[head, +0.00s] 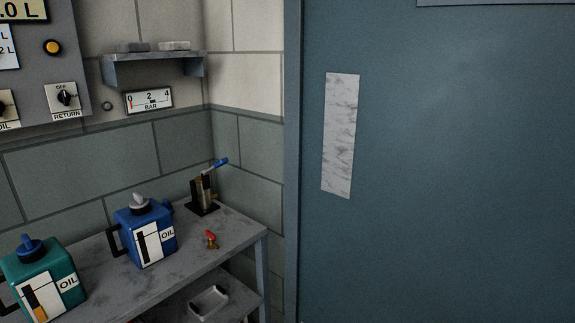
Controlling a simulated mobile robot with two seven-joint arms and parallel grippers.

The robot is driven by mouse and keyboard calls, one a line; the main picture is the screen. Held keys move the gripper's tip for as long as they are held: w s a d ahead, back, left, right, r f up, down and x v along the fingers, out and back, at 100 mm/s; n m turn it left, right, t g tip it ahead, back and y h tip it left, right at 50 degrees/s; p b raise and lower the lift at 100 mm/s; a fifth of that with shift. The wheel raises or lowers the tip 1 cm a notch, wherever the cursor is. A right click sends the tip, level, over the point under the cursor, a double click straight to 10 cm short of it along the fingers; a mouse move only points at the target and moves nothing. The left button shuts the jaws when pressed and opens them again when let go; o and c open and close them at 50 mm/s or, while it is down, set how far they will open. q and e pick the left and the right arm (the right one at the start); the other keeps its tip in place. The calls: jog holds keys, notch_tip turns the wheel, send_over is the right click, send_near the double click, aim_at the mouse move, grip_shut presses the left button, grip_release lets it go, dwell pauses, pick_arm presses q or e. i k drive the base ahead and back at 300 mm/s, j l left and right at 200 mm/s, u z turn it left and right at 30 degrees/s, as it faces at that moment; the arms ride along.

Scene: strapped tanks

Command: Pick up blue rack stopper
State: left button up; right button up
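A small black rack (203,206) stands at the back right of the grey metal bench, near the wall corner. A blue piece (220,163), which looks like the blue rack stopper, shows at the rack's upper right, tilted up to the right. A pale part joins its lower left end; whether it rests in the rack or is fixed to it is too small to tell. Brass-coloured parts show in and beside the rack. Neither of my grippers is in view.
The bench (198,252) also holds a blue oil can (131,222) with a grey cap, a green oil can (22,262) with a blue cap, and a small red-topped brass valve (210,239). A wall shelf (150,58) hangs above. A blue-grey door (440,180) fills the right.

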aim_at(30, 247)
jog(key=u, duration=1.45)
